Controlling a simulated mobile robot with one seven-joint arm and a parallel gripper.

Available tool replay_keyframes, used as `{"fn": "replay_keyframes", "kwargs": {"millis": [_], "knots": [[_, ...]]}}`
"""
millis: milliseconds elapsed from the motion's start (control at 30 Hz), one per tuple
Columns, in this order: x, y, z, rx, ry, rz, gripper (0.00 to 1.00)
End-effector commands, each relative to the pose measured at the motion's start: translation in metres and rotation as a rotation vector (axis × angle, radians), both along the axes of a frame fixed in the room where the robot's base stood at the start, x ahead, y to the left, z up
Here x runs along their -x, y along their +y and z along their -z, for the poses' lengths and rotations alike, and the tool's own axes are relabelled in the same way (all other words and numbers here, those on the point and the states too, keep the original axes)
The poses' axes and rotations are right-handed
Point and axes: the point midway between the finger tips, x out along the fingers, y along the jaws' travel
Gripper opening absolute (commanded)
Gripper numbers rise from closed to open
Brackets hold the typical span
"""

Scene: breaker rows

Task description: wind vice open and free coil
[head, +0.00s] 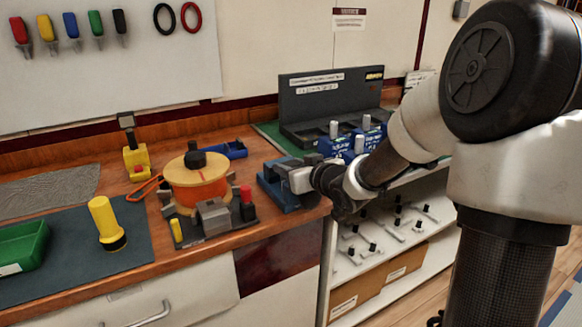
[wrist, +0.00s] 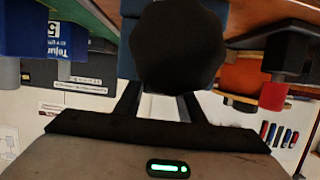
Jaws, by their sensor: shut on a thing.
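The blue vice (head: 277,188) stands at the bench's front right edge. My gripper (head: 300,181) is at its right side. In the wrist view, my gripper's two dark fingers (wrist: 158,106) are shut on a dark many-sided knob (wrist: 180,45), with the vice's blue body (wrist: 128,62) behind it. The knob hides most of the vice's jaws, and I cannot tell how wide they stand. An orange drum (head: 196,185) with a black top knob, possibly the coil, sits left of the vice among grey blocks. It also shows in the wrist view (wrist: 243,78).
Blue boxes with grey posts (head: 335,147) stand at the back right, before a dark rack (head: 335,100). A yellow-and-black cylinder (head: 107,224) and a green bin (head: 22,246) are at left. A shelf unit (head: 385,235) stands below, right of the bench edge.

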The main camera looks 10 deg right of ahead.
Motion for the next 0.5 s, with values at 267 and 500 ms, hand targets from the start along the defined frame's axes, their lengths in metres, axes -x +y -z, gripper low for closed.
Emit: {"fn": "replay_keyframes", "kwargs": {"millis": [267, 500], "knots": [[-0.0011, 0.0006, 0.0002, 0.0, 0.0, 0.0, 0.08], [-0.0011, 0.0007, 0.0002, 0.0, 0.0, -0.001, 0.58]]}}
